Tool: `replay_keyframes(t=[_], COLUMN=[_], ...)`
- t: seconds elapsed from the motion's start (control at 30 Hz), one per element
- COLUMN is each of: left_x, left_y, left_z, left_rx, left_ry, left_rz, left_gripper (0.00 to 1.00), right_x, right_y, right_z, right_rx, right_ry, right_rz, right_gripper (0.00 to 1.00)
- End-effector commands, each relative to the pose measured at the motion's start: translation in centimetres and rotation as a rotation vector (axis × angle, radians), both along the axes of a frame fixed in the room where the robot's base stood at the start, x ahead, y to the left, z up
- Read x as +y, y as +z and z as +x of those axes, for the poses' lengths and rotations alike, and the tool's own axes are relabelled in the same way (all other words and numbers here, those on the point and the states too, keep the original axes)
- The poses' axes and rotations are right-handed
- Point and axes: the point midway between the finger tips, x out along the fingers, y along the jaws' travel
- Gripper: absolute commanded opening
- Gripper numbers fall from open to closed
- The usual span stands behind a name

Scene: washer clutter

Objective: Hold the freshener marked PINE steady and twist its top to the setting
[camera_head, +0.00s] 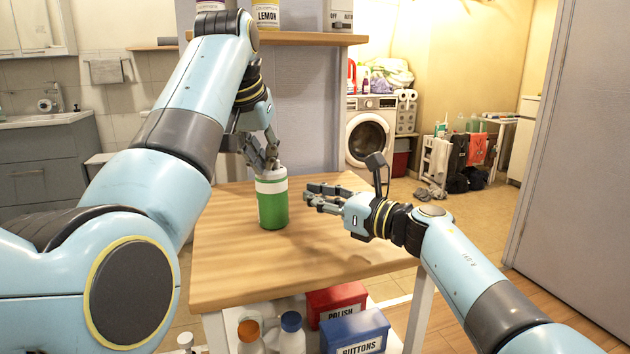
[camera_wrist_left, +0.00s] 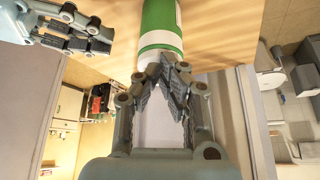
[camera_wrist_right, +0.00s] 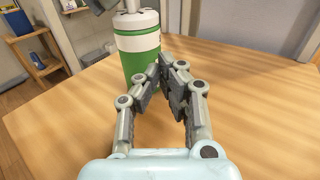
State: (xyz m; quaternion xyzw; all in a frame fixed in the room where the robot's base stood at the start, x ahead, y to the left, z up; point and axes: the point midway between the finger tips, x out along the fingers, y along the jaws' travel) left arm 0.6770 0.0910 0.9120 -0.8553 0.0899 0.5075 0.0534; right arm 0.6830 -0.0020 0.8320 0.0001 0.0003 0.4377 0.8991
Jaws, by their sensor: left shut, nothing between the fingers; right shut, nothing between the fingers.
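A green can with a white band and white top (camera_head: 273,208) stands upright on the wooden table; no PINE lettering is readable on the sides I see. It also shows in the left wrist view (camera_wrist_left: 161,20) and the right wrist view (camera_wrist_right: 140,65). My left gripper (camera_head: 268,166) points down just above the can's top, its fingers closed with nothing between them; I cannot tell whether they touch the top. My right gripper (camera_head: 306,192) is to the right of the can, lying sideways, fingers closed and empty, apart from the can.
A can marked LEMON (camera_head: 267,14) and a box marked OFF and AUTO (camera_head: 338,15) stand on the shelf (camera_head: 310,38) behind. Below the table are a red POLISH box (camera_head: 337,300), a blue BUTTONS box (camera_head: 356,332) and bottles. The tabletop (camera_head: 225,265) is otherwise clear.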

Motion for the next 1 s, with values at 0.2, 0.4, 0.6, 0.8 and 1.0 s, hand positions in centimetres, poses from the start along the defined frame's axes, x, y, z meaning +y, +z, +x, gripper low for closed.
replay_keyframes(t=[0.2,0.4,0.6,0.8,1.0], left_x=[-0.53,-0.69,-0.69,-0.70,-0.69], left_y=[-0.03,-0.02,-0.02,0.00,0.27], left_z=[-0.04,-0.02,-0.02,-0.35,-0.83], left_rx=[0.000,0.000,0.000,-0.001,-0.001], left_ry=[0.000,0.000,0.000,0.000,0.000], left_rz=[-0.001,0.000,0.000,-0.001,0.000], left_gripper=[0.00,0.00,0.00,0.00,0.00], right_x=[0.00,0.00,0.00,0.00,0.00], right_y=[0.00,0.00,0.00,0.00,0.00], right_z=[0.00,0.00,0.00,0.00,0.00], right_rx=[0.000,0.000,0.000,0.000,0.000], right_ry=[0.000,0.000,0.000,0.000,0.000], right_rz=[0.000,0.000,0.000,0.000,0.000], right_gripper=[0.00,0.00,0.00,0.00,0.00])
